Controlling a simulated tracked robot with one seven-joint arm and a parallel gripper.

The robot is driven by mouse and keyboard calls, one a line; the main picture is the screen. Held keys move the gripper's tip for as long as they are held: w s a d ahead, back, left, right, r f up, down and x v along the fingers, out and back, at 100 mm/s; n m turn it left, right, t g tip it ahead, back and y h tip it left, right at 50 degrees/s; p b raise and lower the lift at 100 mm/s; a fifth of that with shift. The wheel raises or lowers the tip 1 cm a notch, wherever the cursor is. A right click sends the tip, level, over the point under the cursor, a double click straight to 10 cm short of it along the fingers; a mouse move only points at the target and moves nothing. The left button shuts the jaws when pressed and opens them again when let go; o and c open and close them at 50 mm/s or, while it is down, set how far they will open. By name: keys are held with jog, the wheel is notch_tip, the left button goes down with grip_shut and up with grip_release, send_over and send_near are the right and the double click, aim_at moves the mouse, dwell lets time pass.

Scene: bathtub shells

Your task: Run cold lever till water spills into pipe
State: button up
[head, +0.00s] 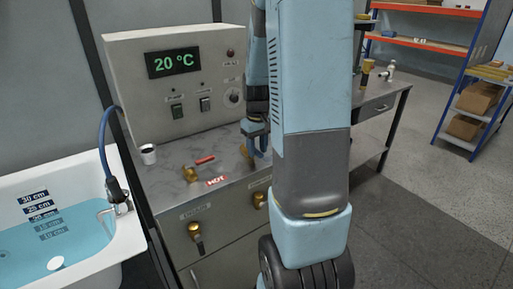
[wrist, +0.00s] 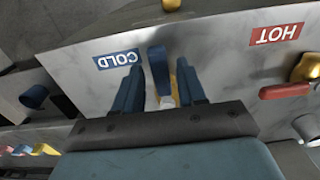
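The blue cold lever (wrist: 158,72) stands between my gripper's (wrist: 167,88) two fingers in the wrist view, on a brass valve beside the COLD label (wrist: 117,60). The fingers are apart, with gaps beside the lever. In the head view my gripper (head: 257,142) is down at the valve on the counter, and my arm hides part of it. The tub (head: 136,238) at left holds blue water (head: 85,243), its surface near the 20 cm mark.
The red hot lever (head: 205,160) and HOT label (head: 217,181) are left of my gripper. A white cup (head: 148,153) stands on the counter. The panel display (head: 173,63) reads 20 °C. A blue hose (head: 103,140) runs to the tub's rim. Shelves (head: 478,100) stand far right.

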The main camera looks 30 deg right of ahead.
grip_shut()
dwell(0.3)
jog(key=shift+a, duration=0.1)
